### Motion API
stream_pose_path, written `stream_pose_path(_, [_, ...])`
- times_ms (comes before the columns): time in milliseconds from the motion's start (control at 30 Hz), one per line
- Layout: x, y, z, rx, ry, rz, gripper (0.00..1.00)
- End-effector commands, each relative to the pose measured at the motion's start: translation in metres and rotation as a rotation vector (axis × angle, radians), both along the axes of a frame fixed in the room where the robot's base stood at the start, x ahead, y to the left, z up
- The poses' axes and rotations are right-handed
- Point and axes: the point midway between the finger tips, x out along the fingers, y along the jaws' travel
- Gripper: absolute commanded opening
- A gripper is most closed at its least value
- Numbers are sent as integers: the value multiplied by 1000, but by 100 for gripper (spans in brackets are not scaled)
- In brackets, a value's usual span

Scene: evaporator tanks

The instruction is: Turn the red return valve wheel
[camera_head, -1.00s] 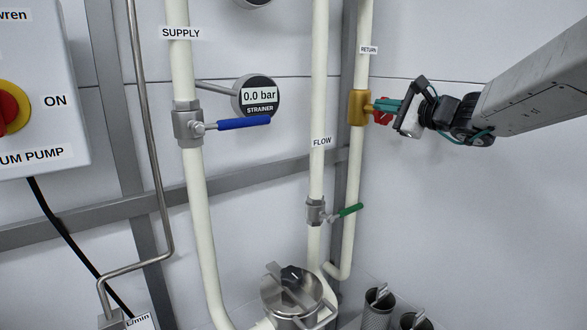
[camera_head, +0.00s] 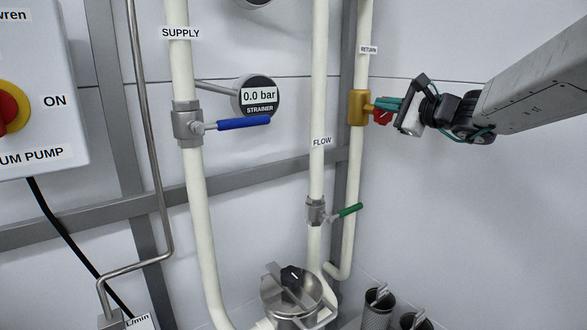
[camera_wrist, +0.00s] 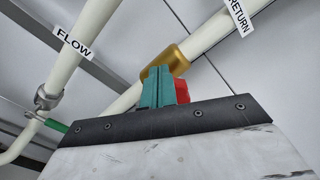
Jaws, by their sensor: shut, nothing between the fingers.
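The red return valve wheel (camera_head: 381,117) sits on a brass valve body (camera_head: 359,107) on the RETURN pipe, at the upper right of the head view. My gripper (camera_head: 384,104) is at the wheel, its teal fingers shut with nothing between them. The fingers overlap the upper part of the wheel in the head view. In the wrist view the teal fingers (camera_wrist: 157,86) stand together in front of the brass body (camera_wrist: 178,60). Part of the red wheel (camera_wrist: 181,90) shows just right of them; the rest is hidden. I cannot tell whether the fingers touch the wheel.
The FLOW pipe (camera_head: 318,100) with a green lever (camera_head: 351,209) runs left of the return pipe. A blue lever (camera_head: 244,122) is on the SUPPLY pipe (camera_head: 198,220). A strainer gauge (camera_head: 257,97) reads 0.0 bar. The wall right of the return pipe is clear below my arm.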

Motion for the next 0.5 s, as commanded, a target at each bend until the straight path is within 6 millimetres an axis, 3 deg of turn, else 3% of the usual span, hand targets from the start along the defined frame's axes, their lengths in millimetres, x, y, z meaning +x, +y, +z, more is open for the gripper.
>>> stream_pose_path(167, [-4,2,2,0,0,1,0])
stream_pose_path(500, [-35,-22,3,-1,-3,-1,0])
